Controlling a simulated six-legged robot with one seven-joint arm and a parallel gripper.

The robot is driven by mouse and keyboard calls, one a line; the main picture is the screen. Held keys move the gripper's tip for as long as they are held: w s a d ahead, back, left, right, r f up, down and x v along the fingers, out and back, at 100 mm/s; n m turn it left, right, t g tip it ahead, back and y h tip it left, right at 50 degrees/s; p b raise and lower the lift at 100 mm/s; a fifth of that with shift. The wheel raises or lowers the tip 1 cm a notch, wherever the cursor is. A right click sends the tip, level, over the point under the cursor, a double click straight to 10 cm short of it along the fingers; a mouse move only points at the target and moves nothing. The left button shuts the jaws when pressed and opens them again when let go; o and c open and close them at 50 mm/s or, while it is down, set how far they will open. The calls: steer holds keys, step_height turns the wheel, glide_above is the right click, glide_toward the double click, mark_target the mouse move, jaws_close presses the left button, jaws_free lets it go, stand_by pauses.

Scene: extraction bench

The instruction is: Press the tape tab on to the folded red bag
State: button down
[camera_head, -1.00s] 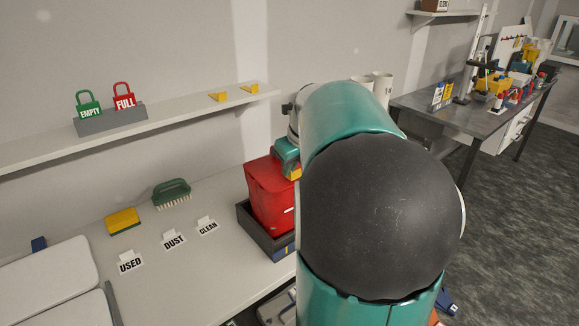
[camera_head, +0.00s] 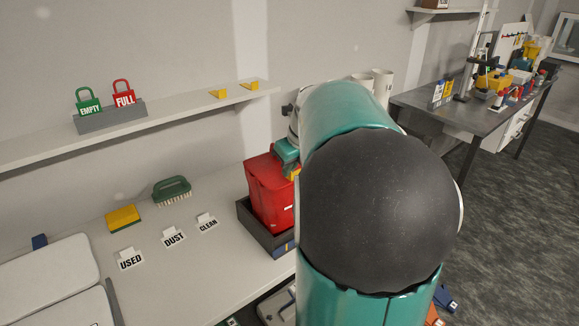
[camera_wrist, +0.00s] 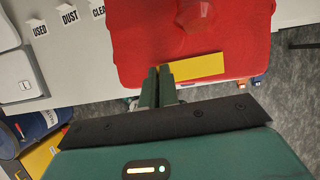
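The folded red bag (camera_head: 268,191) stands in a dark open box, partly hidden by my arm. Its red face fills the top of the wrist view (camera_wrist: 135,40). The yellow tape tab (camera_wrist: 197,67) lies against the bag's lower part there; a sliver of yellow (camera_head: 296,173) shows beside my gripper in the head view. My gripper (camera_wrist: 158,72) has its two green fingers close together, with no wide gap. The fingertips are at the tab's left end and appear to touch it. I cannot see how firmly the tab sits on the bag.
The dark box (camera_head: 264,236) is at the bench's right end. Left of it are the USED (camera_head: 131,259), DUST (camera_head: 174,237) and CLEAN (camera_head: 207,222) cards, a yellow sponge (camera_head: 123,217) and a green brush (camera_head: 172,190). A shelf (camera_head: 180,117) runs above.

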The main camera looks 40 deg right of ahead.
steer(key=c, duration=1.6)
jaws_free()
steer(key=v, duration=1.3)
steer(key=shift+s+r, duration=0.15)
steer(key=shift+r, duration=0.2)
